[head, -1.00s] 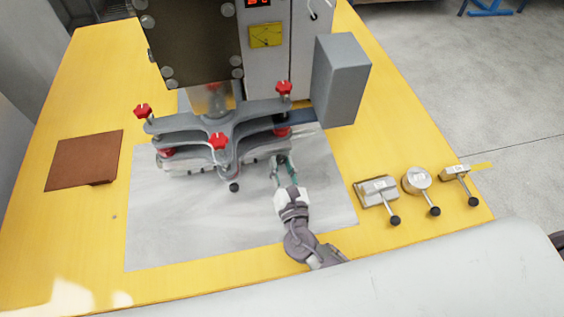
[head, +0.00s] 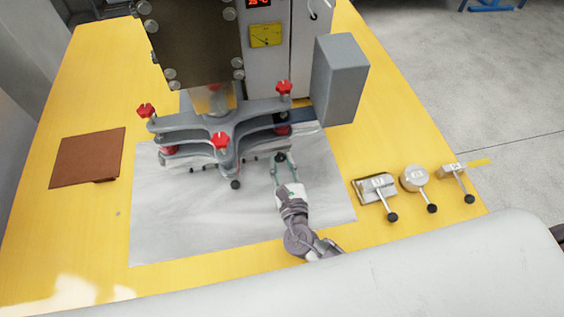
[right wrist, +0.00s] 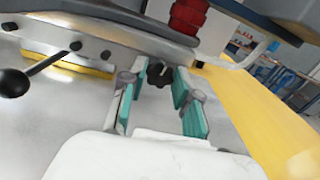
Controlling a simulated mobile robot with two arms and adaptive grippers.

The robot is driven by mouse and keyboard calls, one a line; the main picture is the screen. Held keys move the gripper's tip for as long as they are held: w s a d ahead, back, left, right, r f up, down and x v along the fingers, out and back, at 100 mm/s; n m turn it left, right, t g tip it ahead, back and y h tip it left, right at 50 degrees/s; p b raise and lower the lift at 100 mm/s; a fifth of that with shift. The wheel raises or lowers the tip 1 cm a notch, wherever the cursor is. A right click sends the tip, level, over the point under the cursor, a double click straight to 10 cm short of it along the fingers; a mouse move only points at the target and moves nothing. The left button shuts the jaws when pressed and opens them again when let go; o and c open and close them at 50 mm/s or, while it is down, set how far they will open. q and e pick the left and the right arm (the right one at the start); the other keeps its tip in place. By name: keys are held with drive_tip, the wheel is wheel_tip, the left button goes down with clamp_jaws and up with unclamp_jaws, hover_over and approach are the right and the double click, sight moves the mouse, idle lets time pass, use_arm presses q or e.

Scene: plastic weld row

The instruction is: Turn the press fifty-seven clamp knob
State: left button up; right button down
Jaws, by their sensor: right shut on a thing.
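The press (head: 222,130) stands at the back middle, with grey arms carrying red star knobs (head: 221,141). A small black clamp knob (right wrist: 158,75) sits low at its right front side; it also shows in the head view (head: 280,157). My right gripper (head: 284,160) reaches in from the front. The knob's far side is hidden. I cannot read a press number. My left gripper is not in view.
A lever with a black ball (right wrist: 14,83) sticks out left of my right gripper. A grey box (head: 338,80) stands at the right. Metal pieces with black-ball handles (head: 375,187) lie at the right. A brown sheet (head: 88,158) lies left. The grey mat (head: 190,220) is clear in front.

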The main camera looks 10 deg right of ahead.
drive_tip(key=shift+f, duration=0.1)
drive_tip(key=c, duration=0.8)
unclamp_jaws()
drive_tip(key=shift+c, duration=0.2)
drive_tip(key=s, duration=1.2)
drive_tip(key=shift+s, duration=0.1)
